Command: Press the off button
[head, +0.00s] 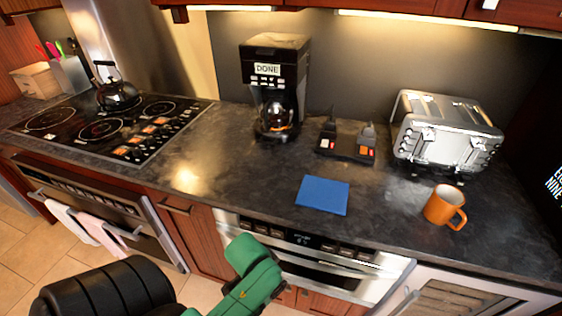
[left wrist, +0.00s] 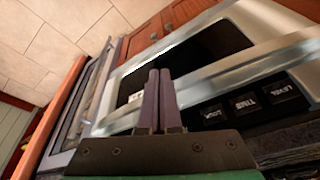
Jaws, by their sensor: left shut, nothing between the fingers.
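The microwave drawer (head: 325,274) is built in under the counter, with a dark display and dark buttons along its top strip. In the left wrist view, its dark buttons (left wrist: 246,103) lie right of my fingers; their lettering appears upside down. I cannot pick out the off button. My left gripper (left wrist: 160,75) is shut and empty, its two fingers side by side in front of the drawer's panel. I cannot tell whether the tips touch it. In the head view my green left arm reaches toward the drawer, and the fingers are hidden. My right gripper is not in view.
The dark counter (head: 235,180) overhangs the drawer. On it are a blue mat (head: 322,195), an orange mug (head: 440,206), a toaster (head: 445,132) and a coffee maker (head: 275,80). A stove (head: 110,128) with a kettle (head: 117,93) is at left.

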